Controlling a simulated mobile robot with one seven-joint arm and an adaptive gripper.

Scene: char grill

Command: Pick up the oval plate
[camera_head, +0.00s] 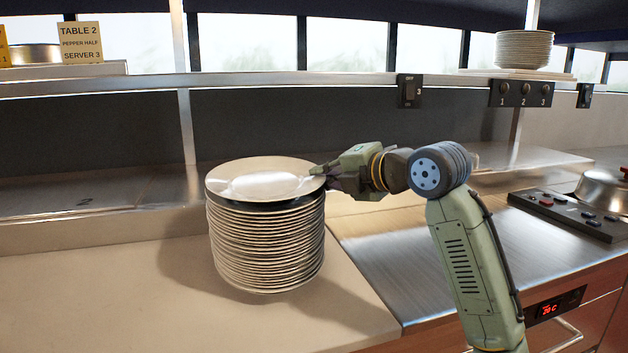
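A pale plate (265,184), which I take to be the oval plate, is on top of a tall stack of plates (266,250) on the left counter. A dark band shows between this top plate and the stack below it. My gripper (318,171) comes in from the right and is at the plate's right rim, with its fingers closed on the rim. The far finger and the underside of the rim are hidden, and any gap under the plate is hard to judge.
A steel counter (385,255) lies to the right, with a black control panel (570,213) and a metal lid (603,188). A shelf rail (290,80) runs above. Another plate stack (523,49) stands up at the right. The counter left of the stack is clear.

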